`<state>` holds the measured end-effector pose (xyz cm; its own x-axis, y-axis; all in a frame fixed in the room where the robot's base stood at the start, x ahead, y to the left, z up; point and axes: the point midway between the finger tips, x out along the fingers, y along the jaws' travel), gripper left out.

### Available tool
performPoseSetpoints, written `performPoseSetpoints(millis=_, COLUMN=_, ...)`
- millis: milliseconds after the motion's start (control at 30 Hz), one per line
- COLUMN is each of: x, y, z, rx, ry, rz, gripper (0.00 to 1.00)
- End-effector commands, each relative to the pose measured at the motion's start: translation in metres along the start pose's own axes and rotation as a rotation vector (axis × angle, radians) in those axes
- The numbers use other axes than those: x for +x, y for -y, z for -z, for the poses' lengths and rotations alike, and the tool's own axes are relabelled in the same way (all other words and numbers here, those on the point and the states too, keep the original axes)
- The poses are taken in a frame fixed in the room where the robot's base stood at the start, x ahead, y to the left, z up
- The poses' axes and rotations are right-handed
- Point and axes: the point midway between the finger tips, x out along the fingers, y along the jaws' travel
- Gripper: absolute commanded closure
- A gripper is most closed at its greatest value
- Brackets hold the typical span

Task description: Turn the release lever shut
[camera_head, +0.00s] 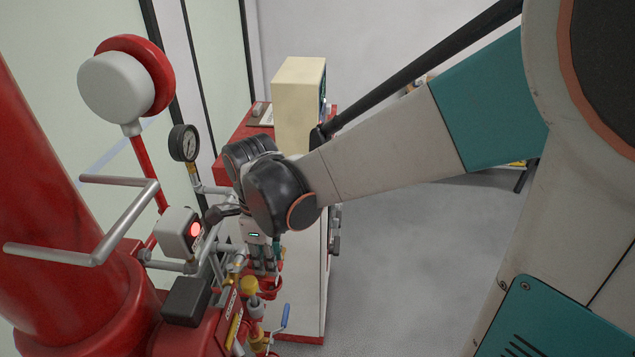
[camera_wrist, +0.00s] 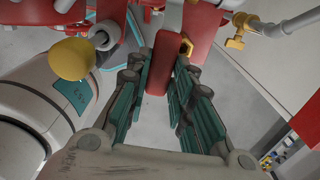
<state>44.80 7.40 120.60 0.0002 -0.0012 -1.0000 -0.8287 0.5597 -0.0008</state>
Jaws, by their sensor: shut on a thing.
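My gripper (camera_head: 262,262) reaches down beside the red pipework in the head view. In the wrist view its two teal-padded fingers (camera_wrist: 160,75) stand on either side of a flat red bar, which looks like the release lever (camera_wrist: 161,52). The gripper is shut on this red lever near the fingertips. In the head view the arm and gripper hide most of the lever. A yellow knob (camera_wrist: 72,59) sits left of the fingers in the wrist view and also shows in the head view (camera_head: 249,285).
A blue-handled valve (camera_head: 285,316) is low beside the gripper. A pressure gauge (camera_head: 184,143), a grey box with a lit red light (camera_head: 181,233) and a bent grey pipe handle (camera_head: 125,222) stand to the left. A red-topped cabinet carries a beige box (camera_head: 297,104). Open floor lies right.

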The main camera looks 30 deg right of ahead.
Motion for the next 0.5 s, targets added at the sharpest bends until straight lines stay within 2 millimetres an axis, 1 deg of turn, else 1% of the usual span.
performPoseSetpoints(millis=300, x=-0.0007, y=-0.0022, z=0.0003, rx=0.004, ry=0.003, rz=-0.002, gripper=1.0)
performPoseSetpoints(millis=333, x=-0.0007, y=-0.0022, z=0.0003, rx=0.004, ry=0.003, rz=-0.002, gripper=0.76)
performPoseSetpoints(millis=367, x=-0.0007, y=-0.0022, z=0.0003, rx=0.004, ry=0.003, rz=-0.002, gripper=0.7)
performPoseSetpoints(millis=400, x=-0.0007, y=-0.0022, z=0.0004, rx=0.004, ry=0.003, rz=-0.002, gripper=0.6)
performPoseSetpoints(millis=433, x=-0.0006, y=-0.0022, z=0.0004, rx=0.003, ry=0.003, rz=-0.002, gripper=0.58)
performPoseSetpoints(millis=500, x=-0.0005, y=-0.0022, z=0.0006, rx=0.003, ry=0.002, rz=-0.002, gripper=0.58)
